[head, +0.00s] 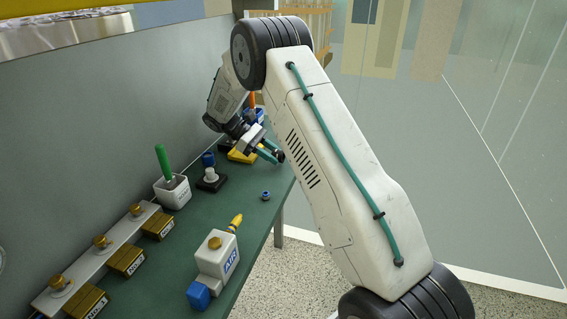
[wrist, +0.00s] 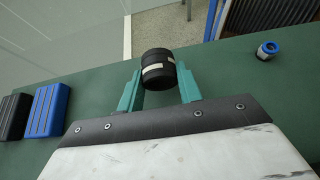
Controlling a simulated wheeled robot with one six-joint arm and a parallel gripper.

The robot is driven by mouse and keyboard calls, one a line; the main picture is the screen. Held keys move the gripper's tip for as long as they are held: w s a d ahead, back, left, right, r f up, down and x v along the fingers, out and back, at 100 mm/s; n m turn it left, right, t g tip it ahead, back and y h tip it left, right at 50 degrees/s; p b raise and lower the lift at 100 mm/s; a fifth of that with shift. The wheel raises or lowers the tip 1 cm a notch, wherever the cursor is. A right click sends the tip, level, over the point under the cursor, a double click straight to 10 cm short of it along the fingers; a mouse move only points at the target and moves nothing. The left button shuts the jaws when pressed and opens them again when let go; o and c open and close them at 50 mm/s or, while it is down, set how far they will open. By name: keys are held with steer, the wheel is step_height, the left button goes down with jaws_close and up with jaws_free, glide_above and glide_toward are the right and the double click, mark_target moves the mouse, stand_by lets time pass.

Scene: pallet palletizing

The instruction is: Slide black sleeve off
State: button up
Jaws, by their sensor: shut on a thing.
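My gripper (head: 271,152) reaches over the far part of the green bench in the head view, near its right edge. In the wrist view its two teal fingers (wrist: 158,88) are shut on a black sleeve (wrist: 157,57), a short ribbed cylinder with a pale band. The sleeve sits between the fingertips, and only a small dark part of it (head: 281,157) shows in the head view. Whether anything is inside the sleeve is hidden.
A small blue ring-like part (head: 266,195) lies alone on the green bench (head: 180,250). A black base with a white knob (head: 211,178), a white cup with a green-handled tool (head: 172,190) and a white box with a blue end (head: 216,262) stand nearby. Blue and black blocks (wrist: 47,110) lie left in the wrist view.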

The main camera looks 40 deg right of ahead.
steer(key=shift+f, duration=0.15)
steer(key=shift+f, duration=0.75)
steer(key=shift+f, duration=0.15)
steer(key=o, duration=1.1)
steer(key=r, duration=0.2)
steer(key=s+r, duration=0.1)
steer(key=shift+a+r, duration=0.1)
steer(key=shift+r, duration=0.3)
steer(key=s+a+r, duration=0.1)
steer(key=s+a, duration=0.2)
steer(key=s, duration=1.1)
steer(key=shift+s+a, duration=0.2)
steer(key=shift+s, duration=0.15)
